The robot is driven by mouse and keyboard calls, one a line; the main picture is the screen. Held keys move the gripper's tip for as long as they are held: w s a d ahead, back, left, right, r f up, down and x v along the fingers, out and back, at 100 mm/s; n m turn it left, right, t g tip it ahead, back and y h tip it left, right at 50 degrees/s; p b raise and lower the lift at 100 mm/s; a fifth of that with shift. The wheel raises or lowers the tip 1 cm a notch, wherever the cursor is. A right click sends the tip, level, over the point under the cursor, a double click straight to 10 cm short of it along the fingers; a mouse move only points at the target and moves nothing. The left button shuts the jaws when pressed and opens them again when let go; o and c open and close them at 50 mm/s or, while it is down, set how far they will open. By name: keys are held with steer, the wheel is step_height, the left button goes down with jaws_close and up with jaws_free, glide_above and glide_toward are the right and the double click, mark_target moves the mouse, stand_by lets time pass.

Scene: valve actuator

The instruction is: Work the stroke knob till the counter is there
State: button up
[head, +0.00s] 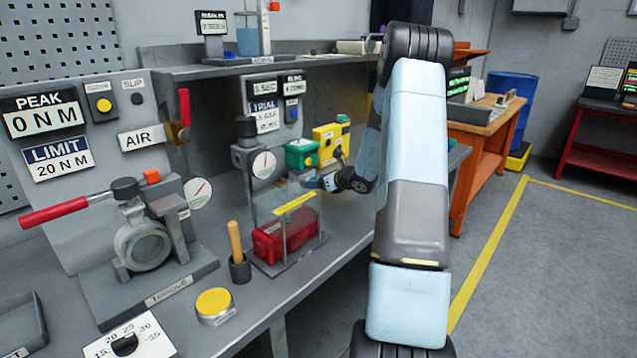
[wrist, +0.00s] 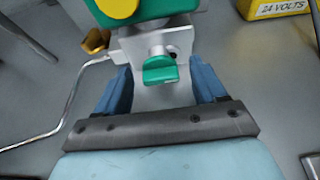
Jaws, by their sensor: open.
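A green tab-shaped knob (wrist: 160,72) sticks out of a grey metal block under a green body with a round yellow button in the wrist view. No label on this knob is readable, so I cannot tell for sure that it is the stroke knob. My gripper (wrist: 161,68) is open, with one blue finger on each side of the knob and gaps between. In the head view my gripper (head: 320,183) is small, beside the green unit (head: 301,153) with a yellow button. Small displays (head: 264,88) stand on the grey panel behind; I cannot tell which is the counter.
A clear-sided guard over a red block (head: 284,236) stands just in front of my gripper. A yellow box (head: 330,143), labelled 24 VOLTS in the wrist view (wrist: 272,8), is to the right. A bent metal rod (wrist: 62,118) runs at the left of the wrist view.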

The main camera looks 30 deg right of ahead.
steer(key=c, duration=1.1)
steer(key=shift+o, duration=0.2)
steer(key=shift+a, duration=0.1)
steer(key=n+h, duration=0.1)
steer(key=n+t+h, duration=0.1)
steer(key=n, duration=0.1)
steer(key=shift+s+a, duration=0.1)
steer(key=shift+a, duration=0.2)
steer(key=n, duration=0.1)
steer(key=n+t+h, duration=0.1)
steer(key=n+h, duration=0.1)
steer(key=n, duration=0.1)
steer(key=shift+s+a+f+t, duration=0.15)
steer(key=shift+a+f+t, duration=0.15)
steer(key=shift+f, duration=0.05)
steer(key=o, duration=1.1)
steer(key=shift+c, duration=0.2)
